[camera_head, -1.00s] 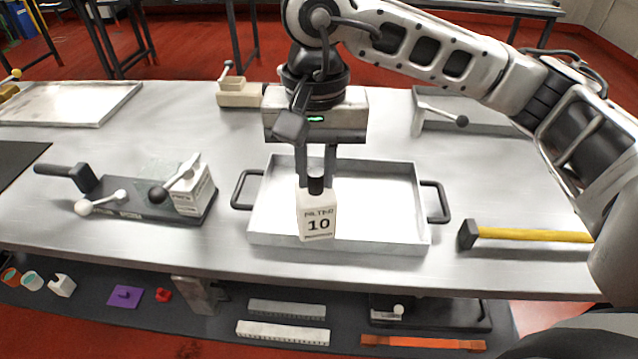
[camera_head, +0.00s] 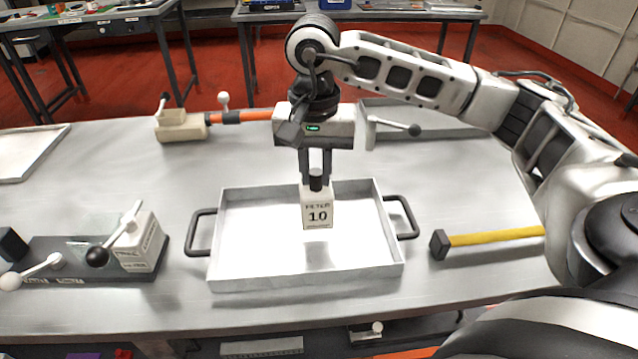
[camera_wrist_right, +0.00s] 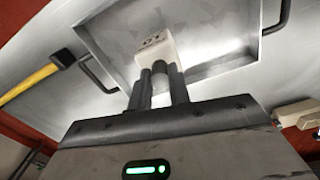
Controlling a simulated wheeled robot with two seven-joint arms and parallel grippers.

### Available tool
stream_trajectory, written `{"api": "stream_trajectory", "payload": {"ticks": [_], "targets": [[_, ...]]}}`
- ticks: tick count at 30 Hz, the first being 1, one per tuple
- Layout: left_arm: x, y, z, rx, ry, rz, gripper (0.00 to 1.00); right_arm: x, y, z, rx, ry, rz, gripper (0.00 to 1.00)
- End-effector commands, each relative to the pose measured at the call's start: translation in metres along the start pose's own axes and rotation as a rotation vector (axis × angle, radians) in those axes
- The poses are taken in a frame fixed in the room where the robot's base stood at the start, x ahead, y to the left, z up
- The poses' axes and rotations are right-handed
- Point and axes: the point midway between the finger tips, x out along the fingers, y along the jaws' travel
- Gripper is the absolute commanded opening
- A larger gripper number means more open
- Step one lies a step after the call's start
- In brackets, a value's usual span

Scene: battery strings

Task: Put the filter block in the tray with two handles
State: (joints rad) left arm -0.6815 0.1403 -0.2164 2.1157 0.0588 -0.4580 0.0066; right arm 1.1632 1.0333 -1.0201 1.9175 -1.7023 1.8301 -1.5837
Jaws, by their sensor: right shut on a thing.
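The filter block (camera_head: 317,208) is a small off-white block with a black knob on top and the number 10 on its front. My right gripper (camera_head: 316,178) is shut on its knob and holds it upright over the tray with two handles (camera_head: 300,279). The tray is a shallow pale metal tray with a dark handle at each side. The block also shows in the right wrist view (camera_wrist_right: 156,46), between the fingertips (camera_wrist_right: 158,72) and the tray. Whether its base touches the tray floor is hard to tell. My left gripper is not in view.
A hammer with a yellow handle (camera_head: 495,237) lies right of the tray. A fixture with lever handles (camera_head: 90,258) stands at the left. A beige tool with an orange bar (camera_head: 182,125) and a grey tray with a lever (camera_head: 440,120) lie behind.

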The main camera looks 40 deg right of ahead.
Motion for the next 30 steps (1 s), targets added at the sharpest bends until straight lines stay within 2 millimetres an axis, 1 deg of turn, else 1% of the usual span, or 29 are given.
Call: {"api": "stream_trajectory", "payload": {"ticks": [5, 9, 12, 20, 23, 24, 26, 30], "targets": [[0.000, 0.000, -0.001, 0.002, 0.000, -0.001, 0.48, 0.013, 0.006, -0.009, 0.002, -0.001, 0.003, 0.00], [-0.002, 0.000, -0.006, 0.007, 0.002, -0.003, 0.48, 0.034, 0.005, -0.009, 0.000, -0.002, 0.003, 0.00], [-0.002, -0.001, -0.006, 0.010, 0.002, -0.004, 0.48, 0.042, 0.005, -0.009, 0.000, -0.001, 0.001, 0.00], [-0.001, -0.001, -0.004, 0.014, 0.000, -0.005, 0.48, 0.043, 0.004, -0.009, 0.000, 0.000, -0.001, 0.00], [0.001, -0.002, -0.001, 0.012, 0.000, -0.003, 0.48, 0.048, 0.004, -0.009, 0.000, 0.000, -0.001, 0.00], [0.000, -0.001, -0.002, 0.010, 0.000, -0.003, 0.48, 0.047, 0.004, -0.009, 0.000, 0.000, -0.001, 0.24], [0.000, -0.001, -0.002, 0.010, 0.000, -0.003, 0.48, 0.046, 0.004, -0.009, 0.000, 0.000, 0.000, 0.41], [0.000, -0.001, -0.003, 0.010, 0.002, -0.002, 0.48, 0.046, 0.004, -0.009, 0.000, 0.000, 0.000, 0.41]]}}
